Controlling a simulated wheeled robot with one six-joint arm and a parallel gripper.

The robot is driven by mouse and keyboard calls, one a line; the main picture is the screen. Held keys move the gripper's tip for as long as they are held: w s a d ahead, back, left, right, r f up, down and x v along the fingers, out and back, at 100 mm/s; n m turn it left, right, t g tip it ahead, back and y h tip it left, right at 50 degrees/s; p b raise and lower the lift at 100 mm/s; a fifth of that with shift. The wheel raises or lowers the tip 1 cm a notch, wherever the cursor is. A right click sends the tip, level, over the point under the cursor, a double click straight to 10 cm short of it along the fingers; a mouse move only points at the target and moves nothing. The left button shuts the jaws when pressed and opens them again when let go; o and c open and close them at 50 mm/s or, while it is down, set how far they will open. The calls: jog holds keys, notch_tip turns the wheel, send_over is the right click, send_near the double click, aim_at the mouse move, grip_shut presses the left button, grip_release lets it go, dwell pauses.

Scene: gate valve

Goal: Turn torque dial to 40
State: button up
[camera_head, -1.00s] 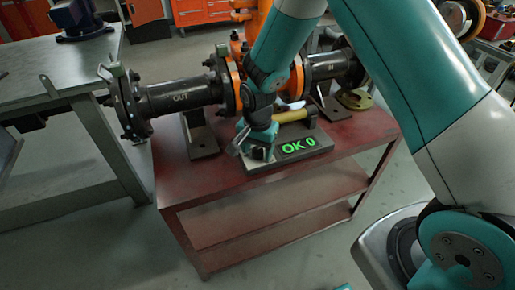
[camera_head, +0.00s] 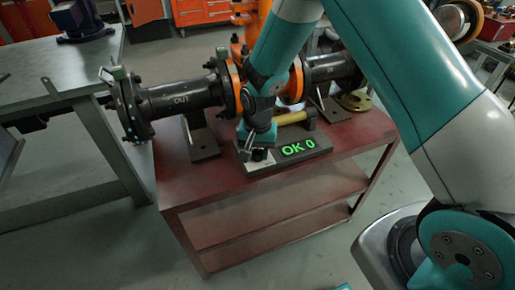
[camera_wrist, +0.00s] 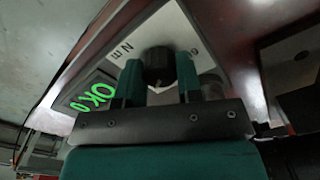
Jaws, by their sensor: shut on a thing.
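The torque dial (camera_wrist: 158,64) is a dark round knob on a light plate with letters and marks, seen in the wrist view. My gripper (camera_wrist: 160,72) is shut on the dial, one finger on each side of it. In the head view my gripper (camera_head: 257,156) is down at the left part of the torque box (camera_head: 262,171), and it mostly hides the dial.
The box stands on a red table (camera_head: 230,188). A yellow-handled tool (camera_head: 292,118) lies behind the display. The black pipe (camera_head: 178,98) marked "OUT" and the orange valve flanges (camera_head: 232,86) stand behind. A grey bench (camera_head: 60,85) is at left.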

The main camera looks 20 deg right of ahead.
aim_at(258, 151)
jog(key=n+p, duration=0.2)
jog(key=n, duration=0.8)
jog(key=shift+n+p, duration=0.35)
jog(key=shift+n, duration=1.75)
jog(key=o, duration=0.9)
jog(key=shift+o, duration=0.2)
notch_tip(258, 151, up, 17)
jog(key=p, duration=0.1)
jog(key=shift+r, duration=0.2)
